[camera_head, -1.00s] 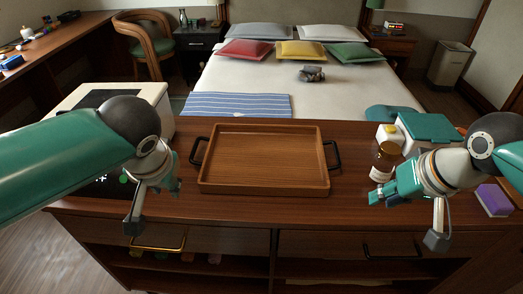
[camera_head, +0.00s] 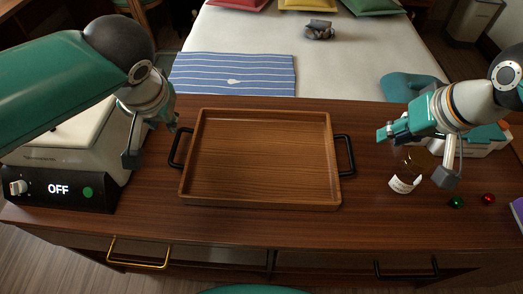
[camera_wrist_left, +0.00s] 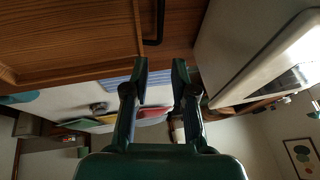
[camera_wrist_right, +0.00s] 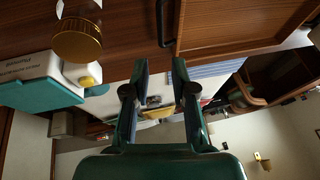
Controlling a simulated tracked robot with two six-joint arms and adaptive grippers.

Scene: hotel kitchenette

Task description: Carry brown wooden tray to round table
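The brown wooden tray (camera_head: 260,198) lies flat and empty on the long wooden counter, with a black handle at each short end. My left gripper (camera_head: 152,140) is open and empty, just left of the left handle (camera_head: 176,148). In the left wrist view its fingers (camera_wrist_left: 160,72) are apart, and that handle (camera_wrist_left: 158,22) is ahead of them. My right gripper (camera_head: 414,155) is open and empty, right of the right handle (camera_head: 348,156). In the right wrist view its fingers (camera_wrist_right: 160,75) are apart, and that handle (camera_wrist_right: 161,22) is ahead. I cannot make out the round table.
A white appliance reading OFF (camera_head: 62,190) is at the left. The bed is behind.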

